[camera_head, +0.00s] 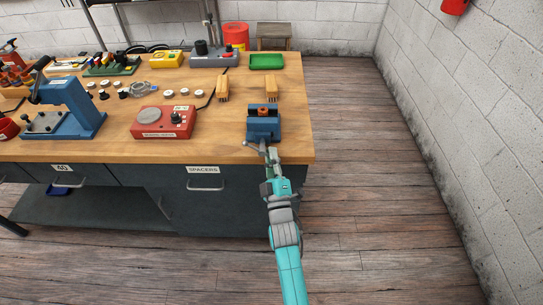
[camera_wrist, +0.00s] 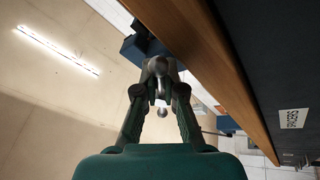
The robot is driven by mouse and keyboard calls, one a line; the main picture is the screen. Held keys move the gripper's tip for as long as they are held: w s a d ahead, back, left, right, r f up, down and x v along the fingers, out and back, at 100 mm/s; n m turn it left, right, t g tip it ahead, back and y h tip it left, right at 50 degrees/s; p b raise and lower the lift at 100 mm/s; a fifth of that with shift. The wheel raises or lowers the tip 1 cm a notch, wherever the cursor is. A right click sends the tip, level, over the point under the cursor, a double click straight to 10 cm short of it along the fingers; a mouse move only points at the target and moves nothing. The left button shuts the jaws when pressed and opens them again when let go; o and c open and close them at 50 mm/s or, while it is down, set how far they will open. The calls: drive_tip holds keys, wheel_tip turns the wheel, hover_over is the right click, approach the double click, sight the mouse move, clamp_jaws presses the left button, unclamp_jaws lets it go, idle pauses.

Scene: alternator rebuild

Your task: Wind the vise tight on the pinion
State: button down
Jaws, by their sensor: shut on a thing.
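The blue vise (camera_head: 264,126) stands at the front right edge of the wooden bench. A small orange-brown piece (camera_head: 263,111), likely the pinion, sits between its jaws; I cannot tell how tightly it is held. The vise's grey handle (camera_head: 249,144) sticks out at the front, past the bench edge. My gripper (camera_head: 271,158) reaches up to it from the front and is shut on the handle. In the wrist view my gripper (camera_wrist: 160,92) has a finger on each side of the handle, with a ball end (camera_wrist: 163,113) showing. The vise body (camera_wrist: 136,45) is partly hidden there.
A green tray (camera_head: 266,62) lies at the back. The floor to the right is clear.

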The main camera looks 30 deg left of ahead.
drive_tip(key=c, duration=1.5)
unclamp_jaws()
drive_tip(key=shift+c, duration=0.2)
drive_tip(key=shift+n+g, duration=0.4)
drive_tip(key=shift+n, duration=0.2)
drive_tip(key=shift+d+r+n+g+y, duration=0.15)
drive_tip(key=shift+r+n+g+y, duration=0.2)
drive_tip(key=shift+n, duration=0.65)
drive_tip(key=shift+w+d+n, duration=0.1)
drive_tip(key=shift+n, duration=0.4)
drive_tip(key=v, duration=1)
drive_tip(key=shift+d, duration=0.35)
